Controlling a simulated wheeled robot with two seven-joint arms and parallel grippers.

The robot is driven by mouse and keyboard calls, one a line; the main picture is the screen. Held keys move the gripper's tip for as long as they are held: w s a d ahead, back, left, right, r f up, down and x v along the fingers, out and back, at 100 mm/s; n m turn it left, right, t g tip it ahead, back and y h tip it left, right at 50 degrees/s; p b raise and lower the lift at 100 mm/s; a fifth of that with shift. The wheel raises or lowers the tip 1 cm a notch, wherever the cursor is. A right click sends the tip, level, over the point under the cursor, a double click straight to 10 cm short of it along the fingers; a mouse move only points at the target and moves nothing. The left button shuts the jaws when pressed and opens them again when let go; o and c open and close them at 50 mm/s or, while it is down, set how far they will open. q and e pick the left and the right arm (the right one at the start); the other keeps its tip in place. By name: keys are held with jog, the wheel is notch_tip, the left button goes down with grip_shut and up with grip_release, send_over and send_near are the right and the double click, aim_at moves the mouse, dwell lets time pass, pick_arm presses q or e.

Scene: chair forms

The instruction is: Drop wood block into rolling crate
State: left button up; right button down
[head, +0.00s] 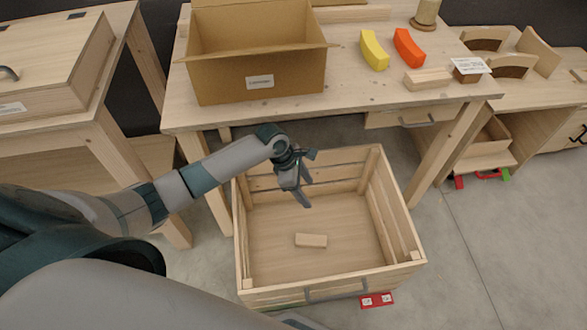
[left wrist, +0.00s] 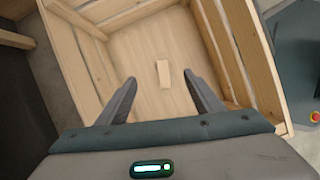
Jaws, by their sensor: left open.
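A small light wood block (head: 311,240) lies flat on the floor of the rolling crate (head: 258,290), a slatted wooden crate on the ground in front of the workbench. My left gripper (head: 304,190) is open and empty above the crate, behind the block in the head view. In the left wrist view the block (left wrist: 163,73) shows beyond and between the spread fingers (left wrist: 163,90), apart from them, with the crate's slatted wall (left wrist: 245,45) at the right. My right gripper is not in view.
The workbench (head: 340,110) behind the crate bears a cardboard box (head: 255,55), a yellow arc piece (head: 373,50), an orange arc piece (head: 408,47) and a pale wood block (head: 428,79). A wooden cabinet (head: 50,70) stands left. Open floor (head: 480,260) lies right of the crate.

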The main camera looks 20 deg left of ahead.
pick_arm(q)
jog(key=v, duration=1)
jog(key=shift+p, duration=0.4)
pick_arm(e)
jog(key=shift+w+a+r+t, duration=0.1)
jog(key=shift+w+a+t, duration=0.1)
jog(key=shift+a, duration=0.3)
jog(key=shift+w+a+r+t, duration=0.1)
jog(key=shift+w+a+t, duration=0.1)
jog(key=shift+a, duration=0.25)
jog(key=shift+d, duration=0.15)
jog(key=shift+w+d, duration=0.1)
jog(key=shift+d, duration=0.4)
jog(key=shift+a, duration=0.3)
